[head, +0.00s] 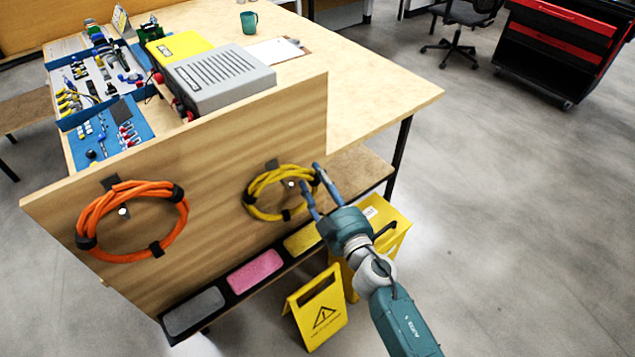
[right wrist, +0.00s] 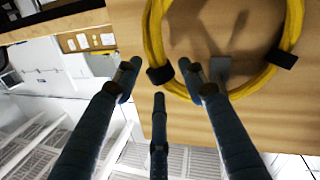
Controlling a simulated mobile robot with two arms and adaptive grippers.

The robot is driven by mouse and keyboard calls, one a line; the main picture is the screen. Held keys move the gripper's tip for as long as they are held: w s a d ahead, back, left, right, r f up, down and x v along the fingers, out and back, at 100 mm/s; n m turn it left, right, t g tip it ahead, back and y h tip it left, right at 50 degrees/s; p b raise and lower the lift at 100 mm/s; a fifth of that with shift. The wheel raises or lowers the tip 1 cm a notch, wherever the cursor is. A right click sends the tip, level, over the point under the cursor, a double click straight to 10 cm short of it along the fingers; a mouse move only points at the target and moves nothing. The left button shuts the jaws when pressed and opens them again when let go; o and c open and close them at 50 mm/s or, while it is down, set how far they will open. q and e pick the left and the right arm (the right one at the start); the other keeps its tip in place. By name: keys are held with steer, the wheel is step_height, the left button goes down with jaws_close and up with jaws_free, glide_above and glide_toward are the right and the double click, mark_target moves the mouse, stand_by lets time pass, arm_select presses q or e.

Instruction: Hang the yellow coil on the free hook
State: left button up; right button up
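The yellow coil (head: 264,182) is against the wooden board (head: 215,150), around the right hook (head: 290,184). It looks hung there, but the exact contact with the hook is hard to see. My right gripper (head: 309,180) is at the coil's right edge with its fingers spread. In the right wrist view, the coil (right wrist: 153,35) shows beyond the fingertips (right wrist: 160,78), with a black band between them. The fingers are not closed on it. The orange coil (head: 91,212) hangs on the left hook (head: 122,211). My left gripper is out of view.
Below the board is a black holder with grey (head: 193,311), pink (head: 255,270) and yellow blocks. A yellow caution sign (head: 318,310) and a yellow bucket (head: 392,232) stand on the floor close to my right arm. A grey analyser box (head: 222,78) sits on the table behind.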

steer(key=shift+s+f, duration=0.1)
steer(key=shift+f, duration=0.05)
steer(key=shift+s+d, duration=0.15)
steer(key=shift+s, duration=0.2)
steer(key=v, duration=1.1)
steer(key=s+d+f+m+g+h+p, duration=0.1)
steer(key=s+d+f+g+h+p, duration=0.2)
steer(key=f, duration=0.5)
steer(key=s+d+f+m+g+p, duration=0.25)
steer(key=s+f+p, duration=0.2)
steer(key=f, duration=0.45)
steer(key=s+d+f+m+g+h+p, duration=0.1)
steer(key=s+d+f+g+h+p, duration=0.15)
steer(key=s+f, duration=0.4)
steer(key=s+d+f+g+p, duration=0.2)
steer(key=s+d+f, duration=0.1)
steer(key=s, duration=0.6)
steer(key=s+d+f+m+g+h+p, duration=0.1)
steer(key=s+f, duration=0.4)
steer(key=s, duration=0.5)
steer(key=s+d+f+g+p, duration=0.4)
steer(key=s+d, duration=0.1)
steer(key=s, duration=0.4)
steer(key=shift+s+m+g, duration=0.15)
steer(key=shift+m+g, duration=0.15)
steer(key=shift+m, duration=0.05)
